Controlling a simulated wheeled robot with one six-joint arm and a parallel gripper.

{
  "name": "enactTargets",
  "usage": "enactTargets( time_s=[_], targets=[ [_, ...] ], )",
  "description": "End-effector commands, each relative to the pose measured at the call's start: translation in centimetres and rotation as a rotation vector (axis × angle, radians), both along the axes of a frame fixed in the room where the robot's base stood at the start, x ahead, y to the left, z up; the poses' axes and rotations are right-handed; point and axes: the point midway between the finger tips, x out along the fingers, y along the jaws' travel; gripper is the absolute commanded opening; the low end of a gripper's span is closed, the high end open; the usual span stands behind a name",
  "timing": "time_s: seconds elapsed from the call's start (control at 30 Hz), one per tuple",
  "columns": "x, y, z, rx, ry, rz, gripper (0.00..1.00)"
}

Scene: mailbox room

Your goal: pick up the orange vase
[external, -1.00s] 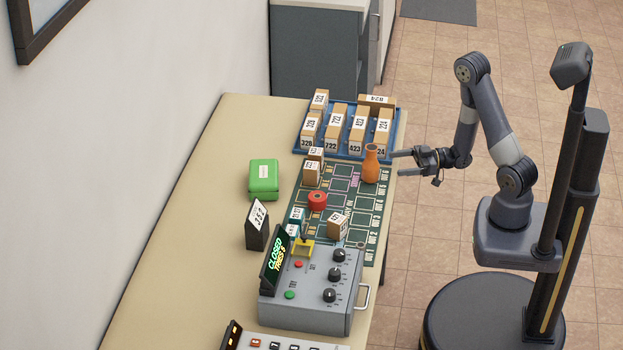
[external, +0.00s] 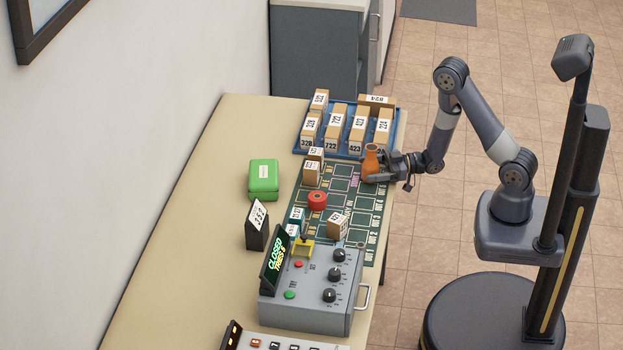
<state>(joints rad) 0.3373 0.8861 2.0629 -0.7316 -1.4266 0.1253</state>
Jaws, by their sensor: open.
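The orange vase (external: 371,160) stands upright on the green board with a marked grid (external: 344,185), near the board's right edge. My gripper (external: 376,173) is at the vase from the right, low on its body, with its fingers open. The near finger covers the vase's lower part. The far finger is mostly hidden behind the vase, so I cannot tell whether either finger touches it.
A blue tray (external: 299,143) with several numbered boxes stands behind the vase. A red round object (external: 317,200) and a small box (external: 338,226) are on the board. A grey control box (external: 310,300) stands in front. A green case (external: 263,179) is at left.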

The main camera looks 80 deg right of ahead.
Motion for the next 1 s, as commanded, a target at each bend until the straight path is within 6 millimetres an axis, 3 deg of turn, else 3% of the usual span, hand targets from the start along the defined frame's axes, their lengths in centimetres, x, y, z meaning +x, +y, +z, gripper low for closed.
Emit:
enactTargets(
  time_s=[0.3,0.9,1.0],
  targets=[
    [0.54,0.23,-0.02,0.0,0.0,0.0,0.77],
    [0.51,0.23,-0.02,0.0,0.0,0.0,0.28],
    [0.52,0.22,0.02,0.0,-0.001,0.0,0.23]
  ],
)
